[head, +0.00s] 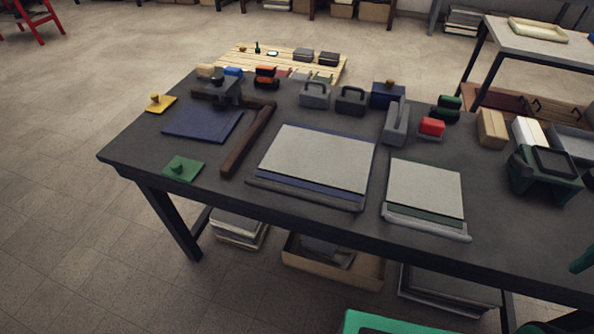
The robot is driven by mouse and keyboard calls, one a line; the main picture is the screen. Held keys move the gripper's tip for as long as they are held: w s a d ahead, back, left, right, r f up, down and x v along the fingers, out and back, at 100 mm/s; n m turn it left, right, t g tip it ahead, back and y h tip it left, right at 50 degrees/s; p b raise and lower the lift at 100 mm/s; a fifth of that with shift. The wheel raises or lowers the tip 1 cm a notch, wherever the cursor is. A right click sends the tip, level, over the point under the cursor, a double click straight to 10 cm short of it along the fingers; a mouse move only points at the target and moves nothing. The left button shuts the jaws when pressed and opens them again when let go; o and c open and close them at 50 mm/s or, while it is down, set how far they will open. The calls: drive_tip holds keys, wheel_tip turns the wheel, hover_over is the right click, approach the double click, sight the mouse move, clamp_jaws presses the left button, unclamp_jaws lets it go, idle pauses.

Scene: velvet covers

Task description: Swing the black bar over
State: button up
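No single plain black bar stands out on the dark table (300,209). A green device (545,186) at the table's right carries a black, frame-shaped bar (556,163), which appears tilted over its top. At the left, a dark brown bar (249,140) lies slanting beside a blue panel (203,123), joined or close to a second dark bar along the panel's far edge. I cannot tell which of these is the task's bar.
Two grey boards, one on a blue base (305,192) and one on a green base (425,218), lie at the table's front. Grey and black handled blocks (315,95), a red-topped block (431,127) and cream blocks (491,128) stand behind. Cartons and stacks lie below.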

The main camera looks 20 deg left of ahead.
drive_tip(key=shift+w+a, duration=0.15)
drive_tip(key=shift+w, duration=0.1)
drive_tip(key=w+a+r+n, duration=0.3)
drive_tip(key=w+a+n, duration=0.4)
drive_tip(key=w+a, duration=0.3)
drive_tip(key=n+t, duration=0.2)
drive_tip(key=n, duration=1.5)
hover_over(290, 192)
drive_tip(key=s, duration=0.2)
drive_tip(key=f, duration=0.5)
drive_tip(key=w+f, duration=0.1)
drive_tip(key=f, duration=0.6)
drive_tip(key=shift+w, duration=0.35)
drive_tip(key=shift+r, duration=0.1)
drive_tip(key=shift+c, duration=0.7)
